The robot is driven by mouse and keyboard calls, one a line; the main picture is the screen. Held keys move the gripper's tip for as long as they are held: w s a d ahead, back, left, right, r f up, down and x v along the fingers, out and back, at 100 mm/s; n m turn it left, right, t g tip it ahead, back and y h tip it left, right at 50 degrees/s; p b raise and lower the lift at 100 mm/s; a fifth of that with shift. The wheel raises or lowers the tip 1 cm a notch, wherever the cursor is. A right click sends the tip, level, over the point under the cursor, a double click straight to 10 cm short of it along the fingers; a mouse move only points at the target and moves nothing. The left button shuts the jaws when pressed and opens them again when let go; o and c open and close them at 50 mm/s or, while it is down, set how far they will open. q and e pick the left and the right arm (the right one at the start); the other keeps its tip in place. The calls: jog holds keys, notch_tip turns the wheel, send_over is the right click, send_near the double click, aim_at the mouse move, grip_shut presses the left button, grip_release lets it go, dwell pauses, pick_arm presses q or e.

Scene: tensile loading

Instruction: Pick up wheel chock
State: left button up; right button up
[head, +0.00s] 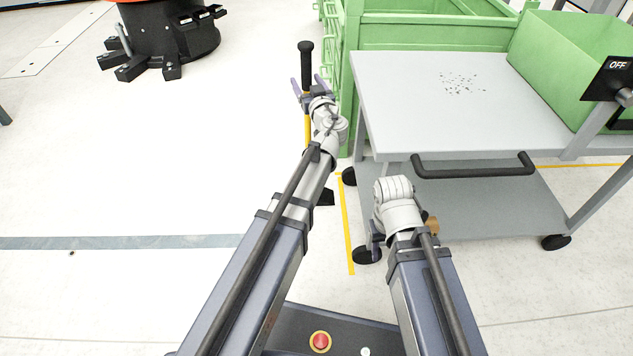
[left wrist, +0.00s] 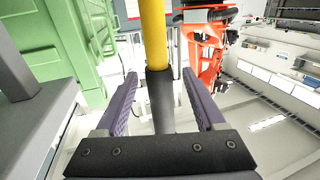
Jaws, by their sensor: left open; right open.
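The wheel chock shows by its upright handle, a yellow rod (head: 307,132) with a black grip (head: 306,56) on top. In the left wrist view the yellow rod (left wrist: 153,35) meets the black grip (left wrist: 161,98). My left gripper (head: 307,84) is open, its purple fingers on either side of the handle. In the left wrist view the left gripper (left wrist: 160,102) shows a gap on both sides of the grip. A black piece (head: 325,197) beside my left arm may be the chock's base, mostly hidden. My right gripper (head: 376,242) is mostly hidden behind its wrist, by the cart.
A grey cart (head: 400,100) with a black handle (head: 472,166) and wheels stands at the right, carrying a green bin (head: 570,70). A green crate (head: 430,35) stands behind it. A black robot base (head: 165,45) is at the back left. The floor at left is clear.

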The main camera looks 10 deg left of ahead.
pick_arm(q)
jog(key=shift+c, duration=0.3)
grip_shut()
dwell(1.0)
